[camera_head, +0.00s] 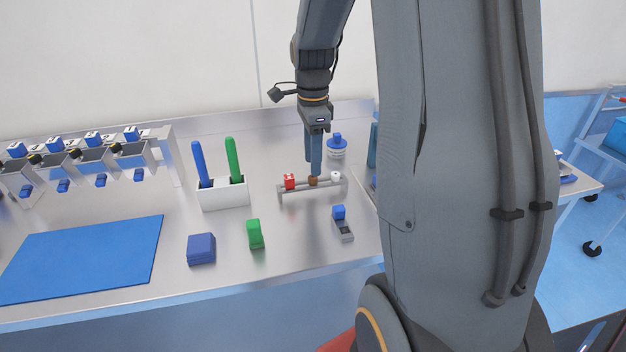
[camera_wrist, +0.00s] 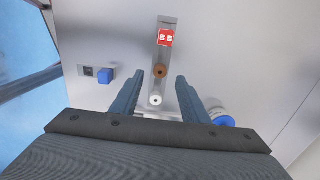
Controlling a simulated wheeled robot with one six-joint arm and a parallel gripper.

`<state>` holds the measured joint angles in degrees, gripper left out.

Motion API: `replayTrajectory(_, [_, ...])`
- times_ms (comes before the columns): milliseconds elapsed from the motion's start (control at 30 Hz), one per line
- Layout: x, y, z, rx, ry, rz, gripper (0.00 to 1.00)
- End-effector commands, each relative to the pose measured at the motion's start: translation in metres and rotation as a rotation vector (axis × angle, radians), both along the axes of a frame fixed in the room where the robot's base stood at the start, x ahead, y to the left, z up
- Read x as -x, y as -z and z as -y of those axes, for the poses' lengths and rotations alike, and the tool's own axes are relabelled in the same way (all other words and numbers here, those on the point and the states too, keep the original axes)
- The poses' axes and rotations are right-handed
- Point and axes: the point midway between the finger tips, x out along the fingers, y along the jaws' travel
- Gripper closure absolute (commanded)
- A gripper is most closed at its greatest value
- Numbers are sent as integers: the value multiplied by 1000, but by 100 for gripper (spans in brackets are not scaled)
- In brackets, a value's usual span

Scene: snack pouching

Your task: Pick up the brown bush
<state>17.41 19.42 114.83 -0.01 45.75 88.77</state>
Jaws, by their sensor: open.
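The brown bush (camera_head: 312,180) sits on a small metal rack (camera_head: 296,192), between a red piece (camera_head: 290,181) and a white bush (camera_head: 336,176). In the wrist view my gripper (camera_wrist: 158,78) is open and empty, one finger on each side of the rack line. I cannot tell the exact height gap.
A blue-lidded round container (camera_head: 336,150) stands behind the rack. A white holder (camera_head: 222,194) with blue and green handles stands to the left. A grey and blue item (camera_head: 342,226), green block (camera_head: 254,234) and blue block (camera_head: 201,249) lie in front.

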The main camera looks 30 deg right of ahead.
Motion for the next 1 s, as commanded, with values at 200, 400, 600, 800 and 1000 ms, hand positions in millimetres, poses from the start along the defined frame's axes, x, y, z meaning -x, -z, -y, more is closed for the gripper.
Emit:
replayTrajectory(200, [1,29,0,-1,-1,-4,59])
replayTrajectory(400, [1,45,0,0,-2,-1,59])
replayTrajectory(600, [0,45,0,0,-2,0,59])
replayTrajectory(800, [0,45,0,0,-2,0,89])
replayTrajectory(1000, [0,45,0,0,-2,0,100])
